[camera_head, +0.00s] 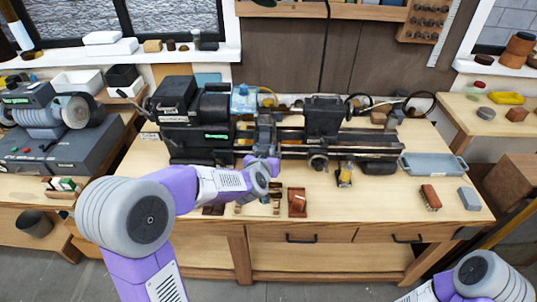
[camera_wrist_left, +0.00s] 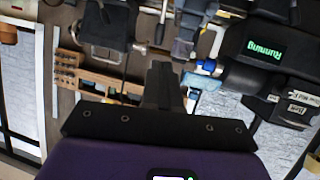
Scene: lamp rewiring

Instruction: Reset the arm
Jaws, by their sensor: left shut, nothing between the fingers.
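My left arm comes in from the lower left in the head view, its purple wrist and left gripper (camera_head: 264,152) in front of the middle of the black lathe (camera_head: 200,120). In the left wrist view the dark fingers of the left gripper (camera_wrist_left: 163,85) are together, with nothing between them. The lathe's green "Running" display (camera_wrist_left: 263,50) shows at the right of that view. My right arm shows only in part at the lower right of the head view; its gripper is out of view.
The wooden workbench (camera_head: 350,212) holds a grey tray (camera_head: 433,165), a reddish-brown brush (camera_head: 430,197) and a grey block (camera_head: 469,198). A small brown holder (camera_head: 297,202) lies near the left wrist. A grey machine (camera_head: 60,145) stands on the left bench. The front right benchtop is mostly clear.

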